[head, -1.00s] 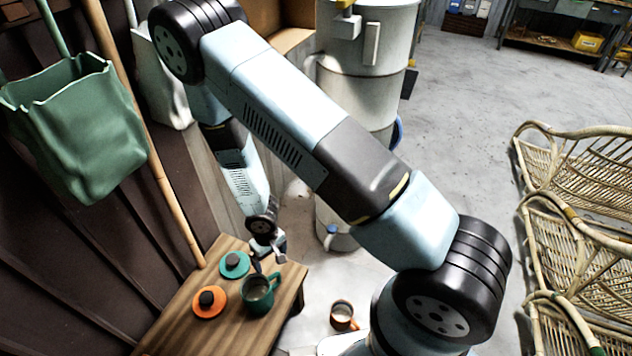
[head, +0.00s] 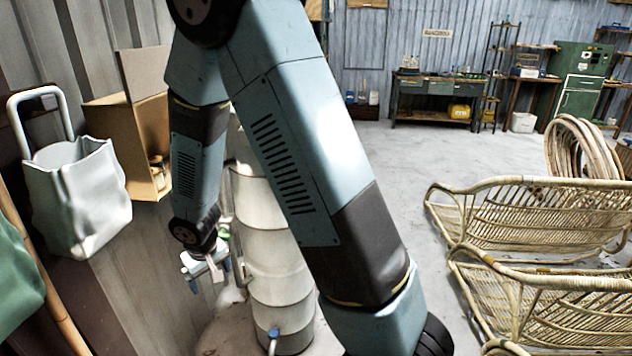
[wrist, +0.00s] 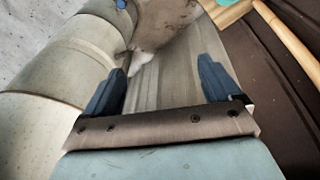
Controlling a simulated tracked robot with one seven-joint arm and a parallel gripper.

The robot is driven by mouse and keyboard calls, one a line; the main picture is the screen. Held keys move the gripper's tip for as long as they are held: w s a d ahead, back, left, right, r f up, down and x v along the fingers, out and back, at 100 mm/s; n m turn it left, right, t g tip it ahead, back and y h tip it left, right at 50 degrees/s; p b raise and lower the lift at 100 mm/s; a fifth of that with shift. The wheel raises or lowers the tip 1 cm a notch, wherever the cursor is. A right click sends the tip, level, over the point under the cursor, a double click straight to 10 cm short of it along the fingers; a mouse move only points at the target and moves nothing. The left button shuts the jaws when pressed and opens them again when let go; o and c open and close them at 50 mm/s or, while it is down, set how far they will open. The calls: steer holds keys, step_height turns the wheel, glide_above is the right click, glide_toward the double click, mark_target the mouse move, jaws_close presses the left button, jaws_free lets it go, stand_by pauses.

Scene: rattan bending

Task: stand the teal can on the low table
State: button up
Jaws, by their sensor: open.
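In the wrist view, nothing is between the two blue fingers of my gripper (wrist: 160,83). A sliver of a teal thing (wrist: 213,3) shows at the top edge of the wrist view; I cannot tell whether it is the can or a lid. Beside it is a strip of light wood (wrist: 232,13), perhaps the low table's edge. Neither the teal can nor the low table shows in the head view now.
The pale drum (head: 277,275) with a blue-handled tap stands close to my gripper. A grey-white bag (head: 78,200) and a cardboard box (head: 145,150) are at left. Rattan seats (head: 540,220) fill the right. Grey floor (head: 390,160) is open between. A pole (wrist: 290,45) leans near the wall.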

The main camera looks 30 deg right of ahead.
steer(key=s+d+r+m+t, duration=0.1)
steer(key=s+d+r, duration=0.2)
steer(key=d+r, duration=0.6)
steer(key=s+d+r+m+t, duration=0.1)
steer(key=s+d+r+m, duration=0.2)
steer(key=r, duration=1)
steer(key=s+d+r, duration=0.3)
steer(key=s+r, duration=0.2)
steer(key=s, duration=0.2)
steer(key=s+d+r, duration=0.4)
steer(key=s+r, duration=0.1)
steer(key=s, duration=0.3)
steer(key=shift+s+r+t, duration=0.15)
steer(key=shift+s+t, duration=0.1)
steer(key=shift+t, duration=0.15)
